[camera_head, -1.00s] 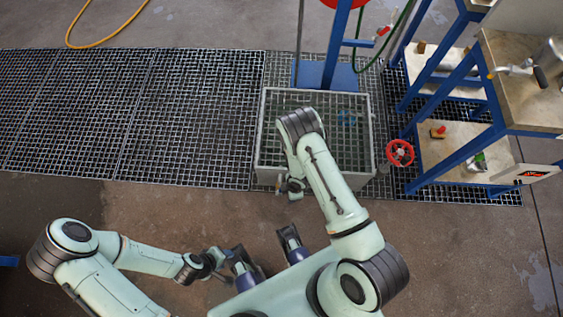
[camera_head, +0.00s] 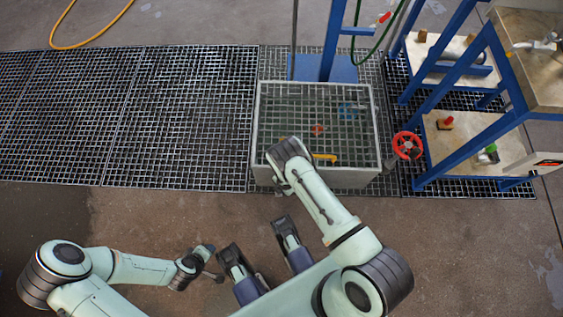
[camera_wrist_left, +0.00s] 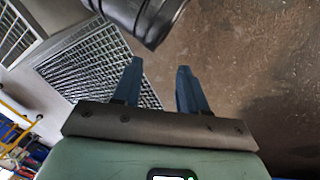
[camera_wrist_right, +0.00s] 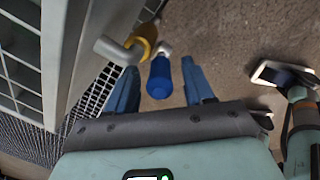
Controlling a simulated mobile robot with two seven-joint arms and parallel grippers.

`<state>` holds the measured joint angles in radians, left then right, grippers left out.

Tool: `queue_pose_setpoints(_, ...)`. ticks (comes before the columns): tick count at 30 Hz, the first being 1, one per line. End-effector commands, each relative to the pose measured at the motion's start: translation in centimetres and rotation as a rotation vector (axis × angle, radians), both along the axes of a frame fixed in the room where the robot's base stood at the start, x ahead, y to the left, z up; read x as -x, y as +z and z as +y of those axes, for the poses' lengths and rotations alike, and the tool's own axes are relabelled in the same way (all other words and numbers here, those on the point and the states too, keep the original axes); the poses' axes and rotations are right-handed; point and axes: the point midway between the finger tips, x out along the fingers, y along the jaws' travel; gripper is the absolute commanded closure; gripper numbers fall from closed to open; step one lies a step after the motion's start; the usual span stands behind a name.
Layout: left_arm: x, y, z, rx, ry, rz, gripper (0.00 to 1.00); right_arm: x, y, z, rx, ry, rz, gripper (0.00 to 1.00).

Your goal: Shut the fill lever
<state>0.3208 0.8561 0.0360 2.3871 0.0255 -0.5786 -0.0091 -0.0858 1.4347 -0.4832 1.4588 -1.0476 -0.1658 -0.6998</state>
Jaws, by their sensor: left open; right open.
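A lever with a rounded blue grip (camera_wrist_right: 159,80) shows in the right wrist view. A pale stem joins it to a yellow fitting (camera_wrist_right: 146,36) beside a grey bent pipe (camera_wrist_right: 117,50). My right gripper (camera_wrist_right: 159,66) is open, with the blue grip in the gap between its fingers; whether they touch is unclear. In the head view my right arm hides this gripper and the lever, and a yellow part (camera_head: 325,157) shows at the tank's near edge. My left gripper (camera_wrist_left: 160,68) is open and empty over bare floor, away from the lever.
A grey tank (camera_head: 375,120) with a mesh top stands ahead of my right arm. A red handwheel (camera_head: 407,146) sits at its right, beside a blue-framed stand (camera_head: 468,150) with shelves. Floor grating (camera_head: 120,120) spreads left. A yellow hose (camera_head: 92,44) lies beyond.

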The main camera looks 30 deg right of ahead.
Motion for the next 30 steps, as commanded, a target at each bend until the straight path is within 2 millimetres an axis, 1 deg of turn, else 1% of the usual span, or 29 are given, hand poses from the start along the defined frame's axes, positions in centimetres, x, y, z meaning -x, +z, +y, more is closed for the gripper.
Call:
queue_pose_setpoints(1, -0.44, -0.5, 0.23, -0.005, 0.004, -0.01, 0.57, -0.06, -0.86, 0.06, -0.001, -0.001, 0.0, 0.48)
queue_pose_setpoints(4, -1.01, -0.75, 0.53, -0.013, 0.01, -0.026, 0.57, -0.14, -1.49, 0.08, -0.001, -0.001, 0.001, 0.48)
queue_pose_setpoints(14, -1.33, -0.76, 0.68, -0.017, 0.014, -0.035, 0.57, -0.23, -1.67, 0.07, 0.0, -0.001, 0.0, 0.48)
queue_pose_setpoints(15, -1.33, -0.76, 0.68, -0.017, 0.014, -0.035, 0.57, -0.23, -1.67, 0.07, 0.0, -0.001, 0.0, 0.54)
queue_pose_setpoints(17, -1.32, -0.76, 0.68, -0.017, 0.014, -0.035, 0.57, -0.23, -1.67, 0.07, 0.0, -0.001, 0.0, 0.74)
queue_pose_setpoints(18, -1.31, -0.76, 0.67, -0.017, 0.014, -0.035, 0.57, -0.22, -1.67, 0.07, 0.0, -0.001, 0.0, 0.87)
queue_pose_setpoints(19, -1.3, -0.76, 0.67, -0.016, 0.014, -0.034, 0.57, -0.22, -1.67, 0.07, 0.0, -0.001, 0.0, 0.96)
queue_pose_setpoints(20, -1.3, -0.76, 0.67, -0.016, 0.014, -0.034, 0.57, -0.23, -1.66, 0.07, 0.0, -0.001, 0.0, 1.0)
queue_pose_setpoints(30, -1.03, -0.57, 0.52, -0.013, 0.011, -0.027, 0.57, -0.04, -1.68, -0.19, -0.026, -0.001, -0.016, 1.0)
